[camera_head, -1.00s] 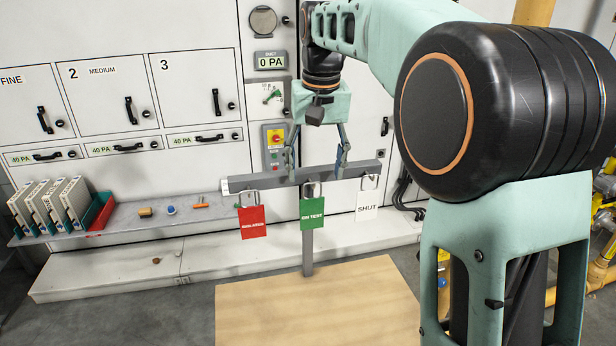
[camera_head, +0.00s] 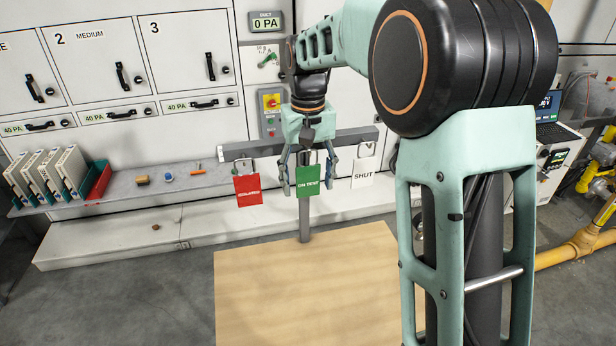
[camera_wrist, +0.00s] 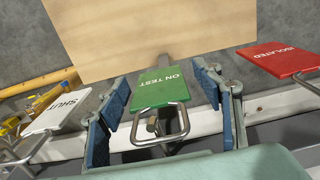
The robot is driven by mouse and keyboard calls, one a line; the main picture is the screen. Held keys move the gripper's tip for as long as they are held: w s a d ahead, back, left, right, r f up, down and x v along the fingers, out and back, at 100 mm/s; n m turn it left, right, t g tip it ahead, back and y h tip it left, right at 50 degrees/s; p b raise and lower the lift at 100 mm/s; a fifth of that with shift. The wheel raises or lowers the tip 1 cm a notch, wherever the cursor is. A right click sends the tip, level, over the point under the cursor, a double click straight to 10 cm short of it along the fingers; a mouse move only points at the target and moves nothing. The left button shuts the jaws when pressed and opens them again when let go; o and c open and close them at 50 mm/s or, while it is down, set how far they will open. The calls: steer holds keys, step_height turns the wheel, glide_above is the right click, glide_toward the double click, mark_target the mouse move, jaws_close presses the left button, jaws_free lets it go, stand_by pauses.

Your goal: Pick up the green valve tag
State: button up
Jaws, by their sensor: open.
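The green valve tag (camera_head: 308,182), marked ON TEST, hangs from the grey rail (camera_head: 357,137) between two other tags. In the wrist view the green tag (camera_wrist: 162,88) hangs by its metal shackle (camera_wrist: 160,125), upside down in that picture. My gripper (camera_head: 307,190) is open, with one finger on each side of the green tag. In the wrist view my gripper's blue finger pads (camera_wrist: 162,95) flank the tag, with a visible gap on each side. The rail behind my gripper is partly hidden.
A red ISOLATED tag (camera_head: 248,190) hangs to the left and a white SHUT tag (camera_head: 363,172) to the right, both close to my fingers. A shelf (camera_head: 120,188) with binders and small items stands left. A wooden board (camera_head: 300,290) lies in front.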

steer(key=shift+f, duration=0.4)
steer(key=shift+c, duration=0.2)
steer(key=c, duration=0.9)
steer(key=shift+r, duration=0.2)
